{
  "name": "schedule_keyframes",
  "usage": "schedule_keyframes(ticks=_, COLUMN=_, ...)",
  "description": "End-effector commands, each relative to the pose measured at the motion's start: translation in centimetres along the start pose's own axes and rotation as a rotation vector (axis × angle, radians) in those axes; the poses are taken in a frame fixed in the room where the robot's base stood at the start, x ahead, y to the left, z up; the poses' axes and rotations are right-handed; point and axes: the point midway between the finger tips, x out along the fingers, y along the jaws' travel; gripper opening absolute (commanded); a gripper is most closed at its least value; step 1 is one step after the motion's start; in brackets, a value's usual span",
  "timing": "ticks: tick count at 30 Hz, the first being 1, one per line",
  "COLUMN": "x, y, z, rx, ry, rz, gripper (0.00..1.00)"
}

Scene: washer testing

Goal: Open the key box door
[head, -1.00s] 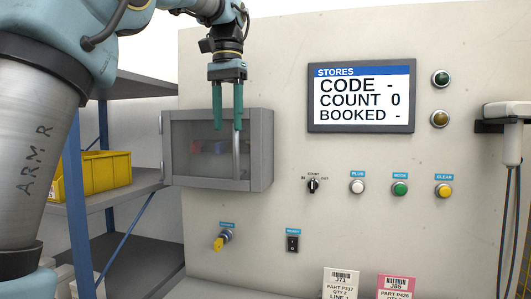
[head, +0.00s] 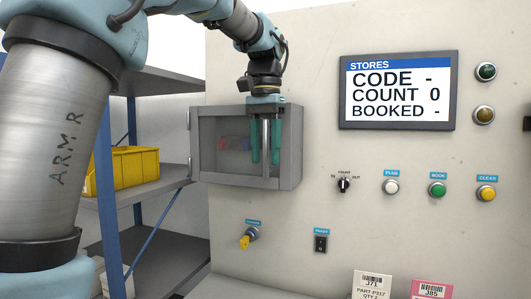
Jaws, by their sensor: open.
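The key box (head: 292,148) is a grey box on the cream panel, left of the screen. Its door (head: 209,143) has a grey frame and a see-through pane, with dim red and blue items behind it. The door looks shut. A pale vertical bar handle (head: 266,150) stands near the door's right side. My gripper (head: 265,162) points down in front of the door, with one green finger on each side of the handle. The fingers are apart; whether either touches the handle I cannot tell.
A screen (head: 398,90) sits right of the box, with buttons and a rotary switch (head: 344,185) below it. A key switch (head: 249,238) and a black rocker switch (head: 320,243) are under the box. A shelf with a yellow bin (head: 130,168) stands left.

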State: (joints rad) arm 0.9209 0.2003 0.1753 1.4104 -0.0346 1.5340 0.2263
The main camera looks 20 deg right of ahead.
Motion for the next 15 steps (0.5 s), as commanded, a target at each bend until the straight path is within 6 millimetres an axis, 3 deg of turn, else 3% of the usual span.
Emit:
schedule_keyframes(ticks=10, x=0.45, y=0.0, z=0.02, rx=0.0, ry=0.0, rz=0.0, gripper=0.49)
schedule_keyframes(ticks=15, x=0.44, y=0.0, z=0.01, rx=0.0, ry=0.0, rz=0.0, gripper=0.32)
